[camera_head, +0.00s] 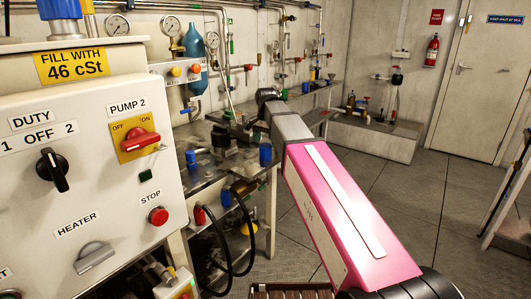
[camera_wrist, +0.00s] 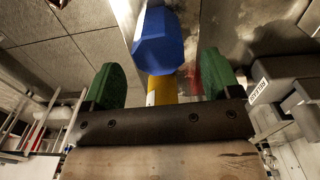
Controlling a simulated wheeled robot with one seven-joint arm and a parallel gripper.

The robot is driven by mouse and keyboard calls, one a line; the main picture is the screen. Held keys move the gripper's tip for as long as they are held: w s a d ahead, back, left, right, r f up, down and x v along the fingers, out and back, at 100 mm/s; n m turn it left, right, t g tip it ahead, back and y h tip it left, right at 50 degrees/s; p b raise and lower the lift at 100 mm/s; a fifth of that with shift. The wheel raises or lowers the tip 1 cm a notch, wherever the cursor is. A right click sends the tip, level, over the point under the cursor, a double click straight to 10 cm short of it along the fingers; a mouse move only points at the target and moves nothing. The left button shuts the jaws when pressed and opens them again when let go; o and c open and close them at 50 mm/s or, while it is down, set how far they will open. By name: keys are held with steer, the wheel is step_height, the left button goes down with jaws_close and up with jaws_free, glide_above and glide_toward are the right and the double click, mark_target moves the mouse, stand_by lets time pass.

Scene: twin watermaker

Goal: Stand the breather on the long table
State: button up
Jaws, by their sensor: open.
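In the wrist view, my gripper (camera_wrist: 161,68) is open, with one green finger on each side. A blue faceted cap on a yellow stem (camera_wrist: 155,42), possibly the breather, shows between and beyond the fingers. I cannot tell how far away it is, and no grip on it shows. In the head view, my arm reaches over the metal table (camera_head: 238,166) along the left wall; the fingers are not clear there. A blue cylinder (camera_head: 265,154) stands at the table's near right edge. I cannot tell which blue part is the breather.
A white control panel (camera_head: 95,150) fills the left foreground. Dark hoses (camera_head: 250,235) hang from the table's front. Pipes and gauges (camera_head: 171,27) line the wall behind. A concrete plinth (camera_head: 370,138) stands farther back. The floor (camera_head: 425,190) on the right is largely clear.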

mark_target(265, 145)
steer(key=f, duration=0.5)
steer(key=shift+s+a, duration=0.15)
steer(key=shift+s, duration=0.1)
steer(key=shift+r, duration=0.1)
steer(key=c, duration=1.1)
